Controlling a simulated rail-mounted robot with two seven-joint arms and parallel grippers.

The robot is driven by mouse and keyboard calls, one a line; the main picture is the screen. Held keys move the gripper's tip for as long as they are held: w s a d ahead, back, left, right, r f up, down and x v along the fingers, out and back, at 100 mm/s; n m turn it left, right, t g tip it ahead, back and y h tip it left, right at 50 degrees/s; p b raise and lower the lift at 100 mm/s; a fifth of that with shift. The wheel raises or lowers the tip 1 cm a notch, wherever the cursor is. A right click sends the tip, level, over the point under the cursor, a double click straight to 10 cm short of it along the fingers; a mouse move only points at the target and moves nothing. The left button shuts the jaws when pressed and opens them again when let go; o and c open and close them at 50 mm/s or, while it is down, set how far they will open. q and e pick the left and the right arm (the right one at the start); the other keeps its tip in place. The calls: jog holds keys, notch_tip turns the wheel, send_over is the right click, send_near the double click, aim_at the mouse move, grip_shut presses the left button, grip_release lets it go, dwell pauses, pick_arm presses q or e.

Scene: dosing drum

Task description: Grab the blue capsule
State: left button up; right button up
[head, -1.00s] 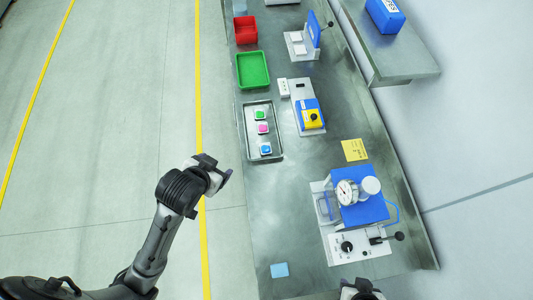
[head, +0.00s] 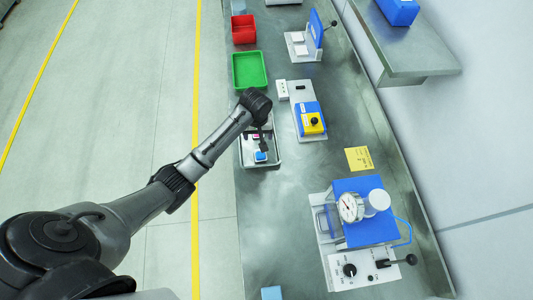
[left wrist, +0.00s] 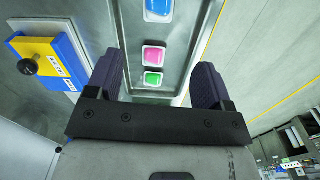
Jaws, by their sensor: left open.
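The blue capsule (head: 261,157) lies at the near end of the grey metal tray (head: 247,160). In the left wrist view the blue capsule (left wrist: 158,9) shows at the top edge, partly cut off, beyond the fingertips. The pink capsule (left wrist: 153,56) and green capsule (left wrist: 152,78) show between the fingers in that view. My left gripper (head: 264,143) is over the tray, close to the blue capsule, and hides much of the other capsules. Its two dark fingers (left wrist: 155,75) are spread with nothing held. My right gripper is not in view.
A green tray (head: 250,70) and a red bin (head: 244,30) stand farther along the bench. A blue and yellow device (head: 311,120) stands right of the capsule tray. A blue gauge press (head: 358,212) stands nearer. Bare bench lies left of the press.

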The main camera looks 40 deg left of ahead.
pick_arm(q)
jog(key=n, duration=0.1)
send_over(259, 153)
notch_tip(259, 153, down, 8)
jog(key=shift+a+f+b, duration=0.1)
jog(key=shift+f+b, duration=0.15)
jog(key=shift+b, duration=0.15)
jog(key=shift+w+f+b, duration=0.15)
jog(key=shift+w+f, duration=0.05)
jog(key=shift+f, duration=1.15)
jog(key=shift+w+f+b, duration=0.15)
jog(key=shift+f, duration=1.15)
jog(key=c, duration=1)
jog(key=shift+r, duration=0.1)
